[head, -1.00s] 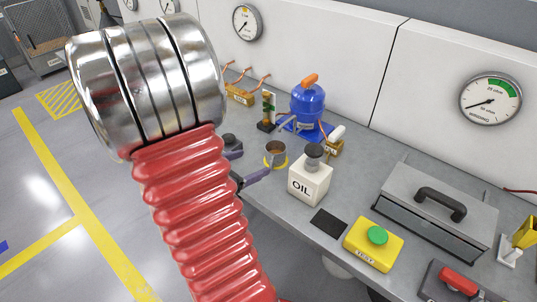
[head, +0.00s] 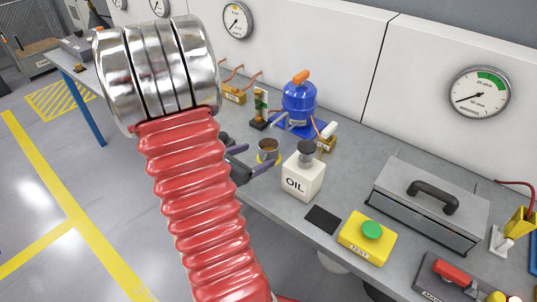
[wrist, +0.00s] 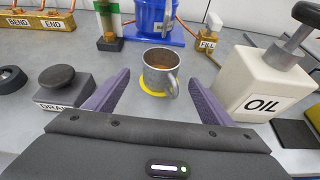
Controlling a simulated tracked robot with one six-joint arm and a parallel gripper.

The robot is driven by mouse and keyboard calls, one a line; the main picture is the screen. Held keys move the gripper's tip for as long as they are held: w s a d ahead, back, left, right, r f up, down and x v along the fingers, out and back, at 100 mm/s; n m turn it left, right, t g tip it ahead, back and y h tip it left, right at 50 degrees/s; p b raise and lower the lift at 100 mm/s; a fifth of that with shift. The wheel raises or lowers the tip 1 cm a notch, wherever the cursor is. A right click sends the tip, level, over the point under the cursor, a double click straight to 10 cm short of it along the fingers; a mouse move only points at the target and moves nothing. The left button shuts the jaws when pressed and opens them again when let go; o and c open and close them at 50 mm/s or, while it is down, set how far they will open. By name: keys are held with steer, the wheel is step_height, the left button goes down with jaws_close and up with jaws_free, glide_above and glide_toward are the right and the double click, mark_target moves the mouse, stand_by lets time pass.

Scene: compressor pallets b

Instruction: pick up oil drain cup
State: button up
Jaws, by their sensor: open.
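The oil drain cup (wrist: 160,70) is a grey metal cup with brown liquid inside and a handle on its right side. It stands upright on a yellow ring (wrist: 148,91) on the grey bench. In the head view the cup (head: 268,146) is left of the white oil can (head: 303,177). My gripper (wrist: 160,85) is open, with its two purple fingers apart. In the wrist view the cup is centred between and just beyond the fingertips. In the head view my gripper (head: 258,158) is beside the cup, and my arm hides part of it.
The oil can (wrist: 262,85) stands close to the right finger. A dark block labelled DRAIN (wrist: 63,88) is close to the left finger. The blue tank (wrist: 156,18) stands behind the cup. A yellow box with a green button (head: 367,238) is farther right.

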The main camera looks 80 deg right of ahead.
mark_target(274, 147)
steer(key=shift+x, duration=1.2)
steer(key=shift+x, duration=2.6)
steer(key=shift+r, duration=0.1)
steer(key=shift+c, duration=0.6)
steer(key=c, duration=1.2)
steer(key=shift+o, duration=0.2)
steer(key=shift+r, duration=0.1)
